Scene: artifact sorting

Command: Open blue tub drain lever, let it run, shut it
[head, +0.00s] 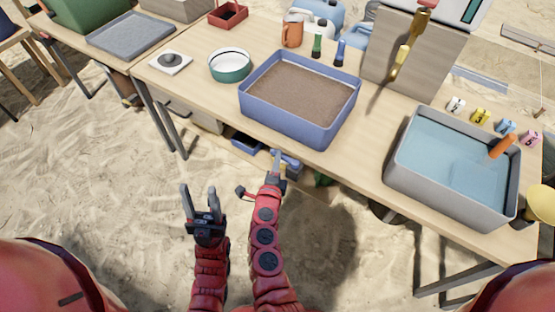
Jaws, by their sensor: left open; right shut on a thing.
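The blue tub (318,130) stands at the table's front edge and holds a level brown, sandy-looking fill. My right gripper (277,160) is below the tub's front side, by the table's front edge. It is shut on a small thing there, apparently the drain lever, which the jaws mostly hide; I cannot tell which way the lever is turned. No stream from the tub can be made out. My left gripper (200,192) is open and empty, its fingers pointing up the picture, over the sand in front of the table.
A grey basin of water (398,180) with an orange-handled tool (502,146) is right of the tub. A green bowl (230,70) is left of it. A blue container (246,143) sits below the table edge. Sand left of my arms is clear.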

